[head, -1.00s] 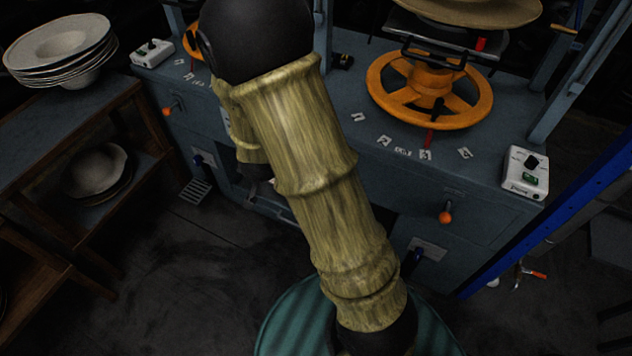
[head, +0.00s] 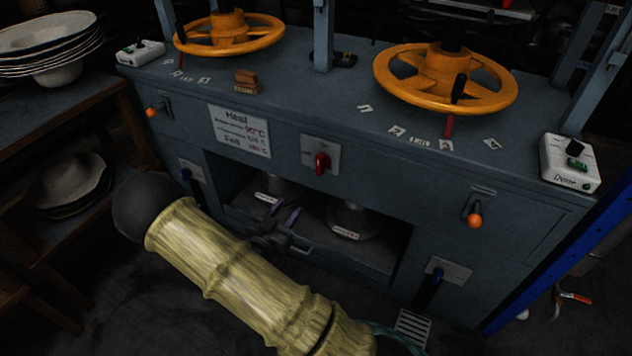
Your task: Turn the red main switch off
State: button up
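The red main switch (head: 321,164) is a small red rotary handle on a pale square plate on the front of the blue-grey press cabinet (head: 390,190). It is in the middle of the head view, right of a white "Heat" notice. Its handle looks roughly upright; the plate's small lettering is not readable. My gripper (head: 297,231) is small and dark, below and slightly left of the switch, in front of the cabinet's open bay. Its fingers look apart, with nothing seen between them, and it does not touch the switch. My arm hides part of the wrist.
Two orange handwheels (head: 445,82) stand above the cabinet top. White control boxes (head: 570,163) sit at both ends. Orange-knobbed levers (head: 475,221) project from the front. Metal pots (head: 352,219) stand in the bay. A wooden rack (head: 105,100) with hats is at left.

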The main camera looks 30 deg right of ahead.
aim_at(318, 167)
jog(key=shift+r, duration=0.1)
jog(key=b+x, duration=0.1)
jog(key=x, duration=1.6)
jog(key=shift+w+d+b, duration=0.15)
jog(key=shift+d+b, duration=0.05)
jog(key=shift+b, duration=0.15)
grip_shut()
